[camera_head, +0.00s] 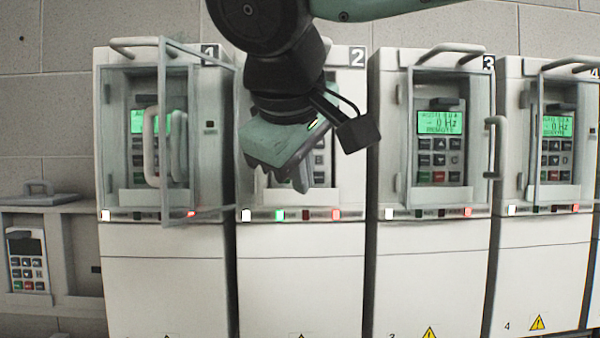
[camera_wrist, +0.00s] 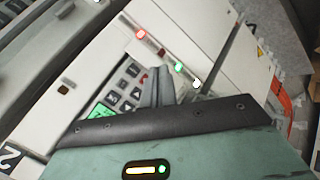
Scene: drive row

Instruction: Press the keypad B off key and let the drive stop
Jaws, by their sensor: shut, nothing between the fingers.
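My gripper (camera_head: 302,186) is shut and empty, in front of drive 2 (camera_head: 300,265). Its fingertips hide part of the drive's keypad (camera_head: 319,160) in the head view. In the wrist view the closed fingers (camera_wrist: 158,74) reach beside the lower end of that keypad (camera_wrist: 124,86), over its key area. I cannot tell whether they touch a key. Its green display (camera_wrist: 98,111) is partly visible beyond my gripper's edge. No letter B is readable on any keypad, and the off key cannot be picked out. Drive 2's lamp strip shows a green lamp (camera_head: 280,214) and a red lamp (camera_head: 336,214) lit.
Drive 1 (camera_head: 165,270) has a clear framed door (camera_head: 190,75) standing out near my gripper's left. Drive 3 (camera_head: 430,270) and drive 4 (camera_head: 540,260) have lit green displays behind framed doors. Another keypad (camera_head: 28,265) sits in a low panel at far left.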

